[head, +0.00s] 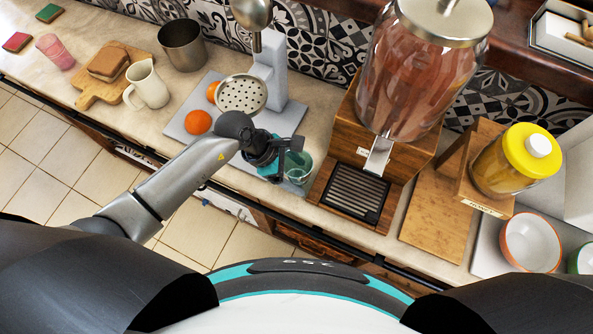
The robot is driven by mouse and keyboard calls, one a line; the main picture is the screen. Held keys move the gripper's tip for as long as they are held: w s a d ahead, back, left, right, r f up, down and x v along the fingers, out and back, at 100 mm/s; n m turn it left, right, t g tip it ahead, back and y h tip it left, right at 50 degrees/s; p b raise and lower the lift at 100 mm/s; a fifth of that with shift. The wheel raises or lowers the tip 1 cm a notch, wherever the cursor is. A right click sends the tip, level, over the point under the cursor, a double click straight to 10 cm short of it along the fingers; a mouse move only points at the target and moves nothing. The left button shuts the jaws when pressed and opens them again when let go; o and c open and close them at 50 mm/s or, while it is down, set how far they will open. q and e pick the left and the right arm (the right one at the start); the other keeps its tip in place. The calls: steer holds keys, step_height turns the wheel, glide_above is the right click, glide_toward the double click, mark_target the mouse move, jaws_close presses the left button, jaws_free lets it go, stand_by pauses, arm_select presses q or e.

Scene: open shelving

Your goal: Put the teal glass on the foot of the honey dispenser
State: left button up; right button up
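The teal glass (300,169) stands near the front edge of the counter, just left of the large dispenser's drip tray; it is see-through and partly hidden by my gripper. My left gripper (287,161) is at the glass's left side, with its fingers apart. I cannot tell whether they touch or grip the glass. A jar of amber content with a yellow lid (531,150), apparently the honey dispenser, sits on a wooden stand at the right. My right gripper is out of view.
A large dispenser with reddish content (415,75) and a black drip grille (355,190) stands between the glass and the wooden foot. A juicer (272,70) with oranges (198,122) is behind my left gripper. Bowls (530,241) sit at the right.

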arm_select(q)
steer(key=shift+f, duration=0.15)
steer(key=o, duration=1.4)
